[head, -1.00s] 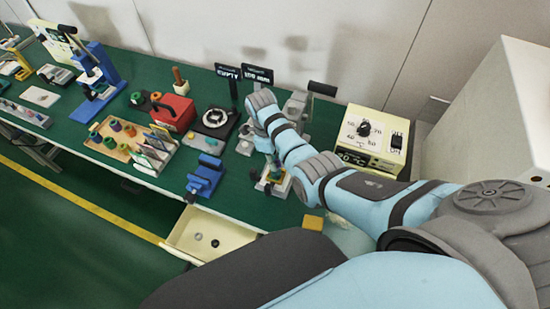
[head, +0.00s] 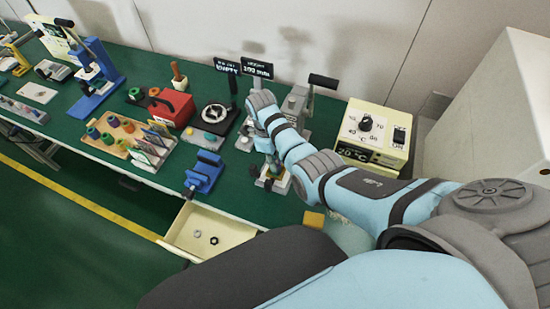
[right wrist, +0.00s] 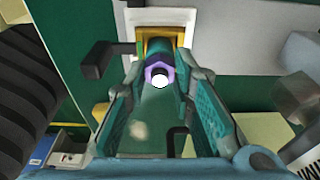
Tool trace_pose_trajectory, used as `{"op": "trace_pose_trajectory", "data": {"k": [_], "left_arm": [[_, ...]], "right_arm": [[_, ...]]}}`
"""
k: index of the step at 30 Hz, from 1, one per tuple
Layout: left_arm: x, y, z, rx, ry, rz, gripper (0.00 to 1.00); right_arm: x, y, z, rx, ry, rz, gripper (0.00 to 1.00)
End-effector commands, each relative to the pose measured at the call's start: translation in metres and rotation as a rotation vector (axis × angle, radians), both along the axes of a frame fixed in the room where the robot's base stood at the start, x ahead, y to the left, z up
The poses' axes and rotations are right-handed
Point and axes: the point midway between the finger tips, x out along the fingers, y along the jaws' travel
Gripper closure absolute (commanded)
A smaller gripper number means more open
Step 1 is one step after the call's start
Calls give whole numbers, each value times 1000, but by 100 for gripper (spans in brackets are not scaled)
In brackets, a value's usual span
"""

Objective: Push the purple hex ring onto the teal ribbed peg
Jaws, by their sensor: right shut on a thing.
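My right gripper (head: 272,168) points down over a small pale fixture (head: 275,184) near the front of the green bench. In the right wrist view its fingers (right wrist: 163,76) are shut on the purple hex ring (right wrist: 152,70). The ring is in line with the teal peg (right wrist: 160,47), which shows just beyond it against a yellow part of the fixture. A dark piece with a bright white end shows at the ring's opening. How far the ring sits over the peg is hard to tell. In the head view my arm and fingers hide the ring. My left gripper is not in view.
A blue fixture (head: 204,173) stands left of the gripper, and a cream control box (head: 372,137) to its right. A grey lever device (head: 297,103) is behind. An open drawer (head: 208,234) juts out in front, near a yellow block (head: 314,220).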

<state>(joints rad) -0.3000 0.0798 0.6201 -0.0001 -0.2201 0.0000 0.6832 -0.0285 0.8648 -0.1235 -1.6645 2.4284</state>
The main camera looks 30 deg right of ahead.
Motion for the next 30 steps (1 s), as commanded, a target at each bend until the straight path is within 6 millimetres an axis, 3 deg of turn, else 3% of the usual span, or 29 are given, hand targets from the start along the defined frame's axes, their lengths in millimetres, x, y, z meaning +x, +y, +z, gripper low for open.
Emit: {"op": "trace_pose_trajectory", "data": {"k": [4, 5, 9, 20, 30], "left_arm": [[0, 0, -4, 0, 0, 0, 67], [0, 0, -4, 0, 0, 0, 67], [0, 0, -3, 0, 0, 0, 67], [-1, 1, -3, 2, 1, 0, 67], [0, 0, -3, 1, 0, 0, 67]], "right_arm": [[0, 0, -5, 0, 0, 0, 92], [0, 0, -5, 0, 0, 0, 76], [0, 0, -4, 0, 0, 0, 54], [2, 1, 3, 1, -2, 0, 54], [9, 8, 66, 1, -2, 1, 54]]}}
